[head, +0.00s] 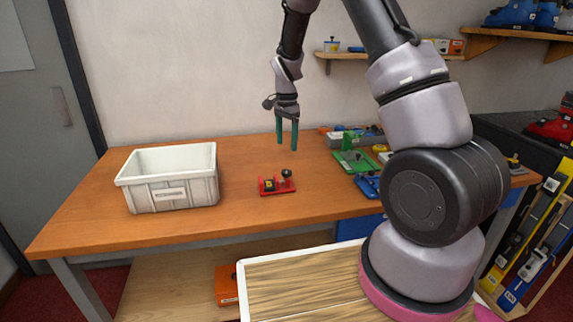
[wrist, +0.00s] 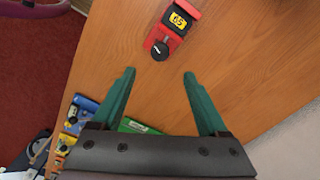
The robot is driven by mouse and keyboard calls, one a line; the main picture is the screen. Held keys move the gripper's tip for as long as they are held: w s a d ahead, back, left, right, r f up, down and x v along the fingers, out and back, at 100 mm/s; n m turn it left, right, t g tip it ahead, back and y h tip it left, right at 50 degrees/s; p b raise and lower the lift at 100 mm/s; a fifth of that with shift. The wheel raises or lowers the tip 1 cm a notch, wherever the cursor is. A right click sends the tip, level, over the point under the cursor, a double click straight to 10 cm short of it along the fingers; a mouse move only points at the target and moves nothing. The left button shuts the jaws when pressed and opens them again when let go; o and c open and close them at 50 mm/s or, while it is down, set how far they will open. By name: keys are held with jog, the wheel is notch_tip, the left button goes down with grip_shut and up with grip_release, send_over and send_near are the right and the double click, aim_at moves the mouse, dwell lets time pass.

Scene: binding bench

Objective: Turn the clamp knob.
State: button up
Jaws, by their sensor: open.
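The clamp is a small red block (head: 270,191) on the wooden bench, with a dark part bearing a yellow label. Its black round knob (head: 286,173) sits at the right end of the clamp in the head view. In the wrist view the knob (wrist: 160,51) shows a pale mark on top, and the red clamp (wrist: 176,22) is at the top edge. My gripper (head: 287,148) points down with teal fingers, above the bench and apart from the clamp. In the wrist view its fingers (wrist: 158,74) are spread wide with nothing between them, and the knob lies just beyond the tips.
A white crate (head: 171,195) stands on the bench to the left. A green device (head: 352,160) and a blue device (head: 367,186) lie to the right, with more items behind. The bench (head: 235,220) is clear around the clamp.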

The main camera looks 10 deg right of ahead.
aim_at(287, 171)
notch_tip(287, 171, down, 11)
jog(key=shift+r, duration=0.1)
dwell(0.3)
grip_shut()
